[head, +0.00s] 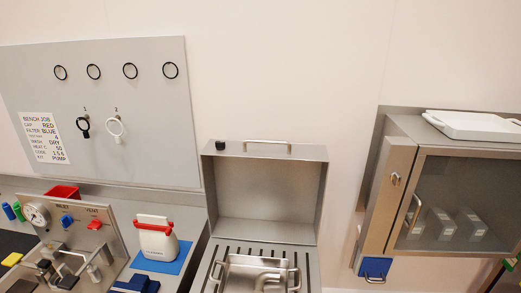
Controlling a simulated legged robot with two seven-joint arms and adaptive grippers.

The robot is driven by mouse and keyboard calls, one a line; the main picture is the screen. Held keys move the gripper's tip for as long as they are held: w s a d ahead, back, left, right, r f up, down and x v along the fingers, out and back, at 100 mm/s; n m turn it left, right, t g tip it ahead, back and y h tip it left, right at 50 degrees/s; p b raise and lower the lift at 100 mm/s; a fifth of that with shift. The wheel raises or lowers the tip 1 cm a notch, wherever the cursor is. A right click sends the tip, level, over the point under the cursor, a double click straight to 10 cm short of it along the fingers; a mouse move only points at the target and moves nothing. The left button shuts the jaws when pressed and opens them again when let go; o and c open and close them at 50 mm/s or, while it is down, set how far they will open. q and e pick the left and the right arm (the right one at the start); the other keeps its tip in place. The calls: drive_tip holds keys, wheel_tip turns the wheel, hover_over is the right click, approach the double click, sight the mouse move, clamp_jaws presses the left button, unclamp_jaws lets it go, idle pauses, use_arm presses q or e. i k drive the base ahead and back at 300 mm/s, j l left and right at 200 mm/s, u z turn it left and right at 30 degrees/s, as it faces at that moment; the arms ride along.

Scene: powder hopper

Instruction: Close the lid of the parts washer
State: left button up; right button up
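The parts washer (222,253) is a grey metal box at the bottom centre of the head view. Its lid (265,192) stands raised and open behind the basin, with its hollow inside facing me. A bar handle (267,142) runs along the lid's top edge, with a small black knob (220,145) to its left. A metal basket (258,272) with side handles sits in the slotted top, and metal parts show in it. The washer's front is cut off by the picture's bottom edge. Neither of my grippers is in view.
A valve panel (82,222) is further left. A grey cabinet (398,183) with a white tray (475,125) on top hangs at right. Bare wall lies between washer and cabinet.

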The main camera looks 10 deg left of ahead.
sight(270, 191)
drive_tip(key=j+z, duration=0.45)
drive_tip(key=z, duration=0.25)
drive_tip(key=k+j+z, duration=0.1)
drive_tip(key=z, duration=0.25)
drive_tip(key=k+j, duration=0.05)
drive_tip(key=j, duration=0.05)
